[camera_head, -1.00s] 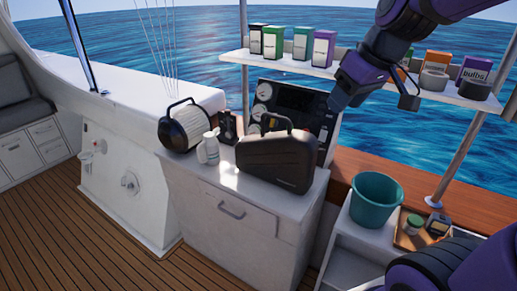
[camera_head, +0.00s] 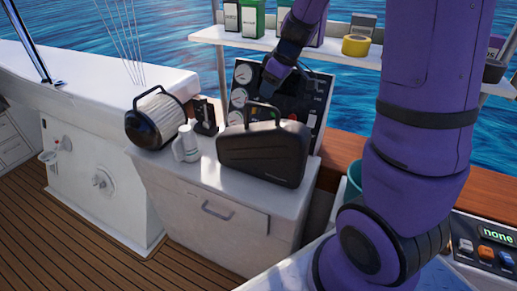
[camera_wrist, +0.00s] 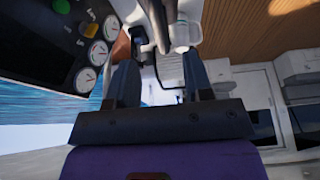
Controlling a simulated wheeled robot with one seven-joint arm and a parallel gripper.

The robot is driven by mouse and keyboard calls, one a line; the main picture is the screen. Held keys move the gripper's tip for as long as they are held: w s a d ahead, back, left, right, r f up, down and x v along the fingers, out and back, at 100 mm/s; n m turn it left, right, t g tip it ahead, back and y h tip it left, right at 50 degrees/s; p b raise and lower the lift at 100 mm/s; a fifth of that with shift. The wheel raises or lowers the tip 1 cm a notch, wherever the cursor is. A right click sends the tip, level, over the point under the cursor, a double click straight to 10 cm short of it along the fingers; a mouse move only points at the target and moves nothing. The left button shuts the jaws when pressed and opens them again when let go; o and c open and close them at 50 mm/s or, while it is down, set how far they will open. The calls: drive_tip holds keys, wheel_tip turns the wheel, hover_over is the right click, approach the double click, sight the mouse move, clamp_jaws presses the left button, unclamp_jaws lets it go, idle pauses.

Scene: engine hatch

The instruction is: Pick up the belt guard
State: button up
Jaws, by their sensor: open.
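The belt guard appears to be the black, case-like piece (camera_head: 263,152) with a loop handle on top. It stands upright on the white cabinet in the head view. My gripper (camera_head: 273,78) is above and slightly behind its handle, apart from it as far as I can tell. In the wrist view my gripper (camera_wrist: 161,82) has its two dark fingers spread, with nothing held between them. A dark bar, probably the handle (camera_wrist: 154,22), shows beyond the fingertips. The guard's lower back is hidden.
A white ribbed cylinder with a black handle (camera_head: 156,118), a white bottle (camera_head: 186,144) and a small black device (camera_head: 205,117) stand left of the guard. A gauge panel (camera_head: 240,98) is close behind it. A shelf (camera_head: 230,40) with boxes runs above. The cabinet's front edge is clear.

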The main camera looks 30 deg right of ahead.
sight(263, 106)
drive_tip(key=shift+s+x, duration=0.1)
drive_tip(key=shift+x, duration=1.75)
drive_tip(key=shift+s+x, duration=0.15)
drive_tip(key=shift+x, duration=1.75)
drive_tip(key=shift+d+f, duration=0.1)
drive_tip(key=shift+d, duration=0.05)
drive_tip(key=shift+c, duration=0.2)
clamp_jaws()
